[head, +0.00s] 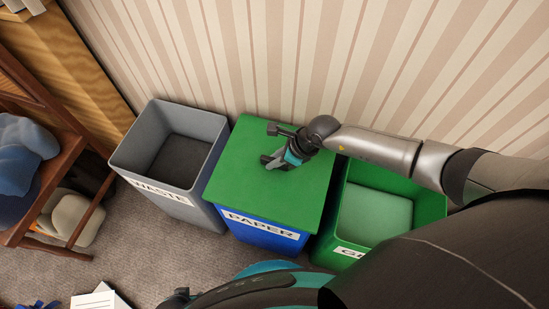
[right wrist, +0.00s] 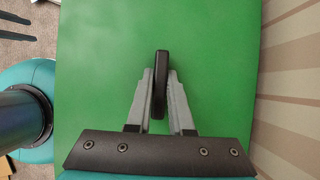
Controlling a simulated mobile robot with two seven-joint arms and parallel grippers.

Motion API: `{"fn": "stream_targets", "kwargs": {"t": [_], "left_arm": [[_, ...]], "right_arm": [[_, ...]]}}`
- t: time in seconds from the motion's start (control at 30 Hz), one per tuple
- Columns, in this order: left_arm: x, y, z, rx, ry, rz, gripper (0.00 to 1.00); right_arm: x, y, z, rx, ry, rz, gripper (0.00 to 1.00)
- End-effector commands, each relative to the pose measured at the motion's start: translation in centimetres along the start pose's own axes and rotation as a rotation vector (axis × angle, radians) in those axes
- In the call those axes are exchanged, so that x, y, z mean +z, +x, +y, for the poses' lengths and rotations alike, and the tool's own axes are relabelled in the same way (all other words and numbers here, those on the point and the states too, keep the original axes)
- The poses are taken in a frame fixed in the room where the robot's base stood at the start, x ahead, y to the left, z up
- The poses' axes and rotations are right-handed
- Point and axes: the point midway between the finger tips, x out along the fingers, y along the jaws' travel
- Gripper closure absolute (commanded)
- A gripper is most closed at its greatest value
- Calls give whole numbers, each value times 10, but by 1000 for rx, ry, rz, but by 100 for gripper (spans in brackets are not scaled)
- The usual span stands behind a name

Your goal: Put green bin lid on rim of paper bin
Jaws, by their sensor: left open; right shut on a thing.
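The flat green lid (head: 255,195) covers the top of the blue paper bin (head: 262,237), which has a white PAPER label. Its edges line up closely with the bin; whether it touches the rim all round I cannot tell. My right gripper (head: 270,162) is over the lid, shut on its black handle (right wrist: 160,82). In the right wrist view the green lid (right wrist: 220,60) fills most of the picture, with a grey finger on each side of the handle. My left gripper (head: 177,298) shows only as a dark part at the bottom edge, open, with its fingers mostly hidden.
A grey open waste bin (head: 205,175) stands left of the paper bin. An open green bin (head: 425,205) stands close on its right. The striped wall (head: 240,60) is right behind. A wooden chair (head: 75,150) is at the left, with papers (head: 95,300) low on the carpet.

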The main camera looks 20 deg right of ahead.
Motion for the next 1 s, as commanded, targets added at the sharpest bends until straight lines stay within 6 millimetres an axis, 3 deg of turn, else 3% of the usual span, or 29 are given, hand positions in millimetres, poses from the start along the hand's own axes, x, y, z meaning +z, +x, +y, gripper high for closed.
{"fn": "stream_targets", "kwargs": {"t": [1.0], "left_arm": [[4,11,0,0,2,-3,50]], "right_arm": [[-6,13,0,-1,0,-3,100]]}}
